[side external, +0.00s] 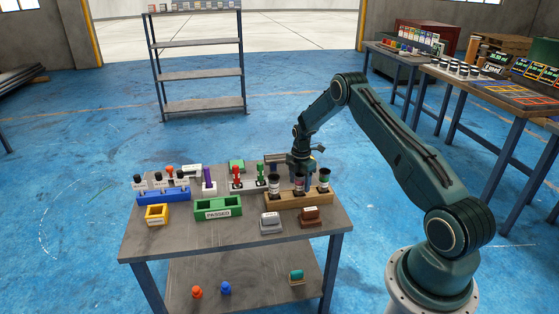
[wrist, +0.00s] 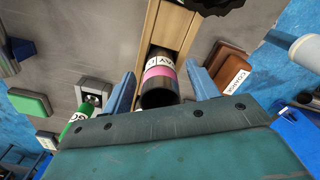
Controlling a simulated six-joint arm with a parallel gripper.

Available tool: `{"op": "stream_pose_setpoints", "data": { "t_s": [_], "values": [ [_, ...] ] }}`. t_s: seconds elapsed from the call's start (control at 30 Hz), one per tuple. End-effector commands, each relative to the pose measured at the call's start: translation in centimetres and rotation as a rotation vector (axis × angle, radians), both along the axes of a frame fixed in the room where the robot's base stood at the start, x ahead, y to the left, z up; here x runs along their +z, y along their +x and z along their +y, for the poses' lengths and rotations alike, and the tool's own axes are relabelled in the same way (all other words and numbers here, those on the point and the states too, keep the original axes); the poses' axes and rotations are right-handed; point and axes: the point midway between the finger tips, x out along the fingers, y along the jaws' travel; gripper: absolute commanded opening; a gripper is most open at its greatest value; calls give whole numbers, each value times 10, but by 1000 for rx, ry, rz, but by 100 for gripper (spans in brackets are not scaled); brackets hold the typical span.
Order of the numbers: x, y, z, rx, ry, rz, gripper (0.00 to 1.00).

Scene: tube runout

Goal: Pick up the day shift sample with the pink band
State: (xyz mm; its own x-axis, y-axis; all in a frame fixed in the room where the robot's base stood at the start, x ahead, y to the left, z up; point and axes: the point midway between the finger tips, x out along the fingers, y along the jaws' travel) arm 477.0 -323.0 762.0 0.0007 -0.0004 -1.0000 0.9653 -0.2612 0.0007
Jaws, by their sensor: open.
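The pink-banded sample (wrist: 160,72) is a tube with a dark cap and a white label with partly visible lettering ending in "AY". It sits in the wooden rack (wrist: 151,28), and it appears as the middle tube (side external: 299,183) in the side external view. My gripper (wrist: 162,88) is open, with one blue finger on each side of this tube. No clear contact shows. In the side external view my gripper (side external: 302,168) is over the rack, and its fingers are partly hidden behind the tubes.
A tube with a black cap (side external: 274,187) stands left of the pink one, and a green-banded tube (side external: 323,181) stands right. A grey block (side external: 271,222) and a brown block (side external: 310,215) lie in front. A green tray (side external: 218,208) and blue rack (side external: 163,195) are farther left.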

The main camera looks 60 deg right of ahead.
Motion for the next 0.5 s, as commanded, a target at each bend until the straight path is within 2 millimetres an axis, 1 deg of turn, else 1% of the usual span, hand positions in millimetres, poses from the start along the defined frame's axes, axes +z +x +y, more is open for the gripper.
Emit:
{"op": "stream_pose_setpoints", "data": {
  "t_s": [0.03, 0.17, 0.5],
  "values": [
    [-5, 0, 0, 0, 0, 1, 59],
    [-12, 0, 1, 0, 0, 1, 59],
    [-12, 0, 1, 1, 0, 1, 59]
  ]
}}
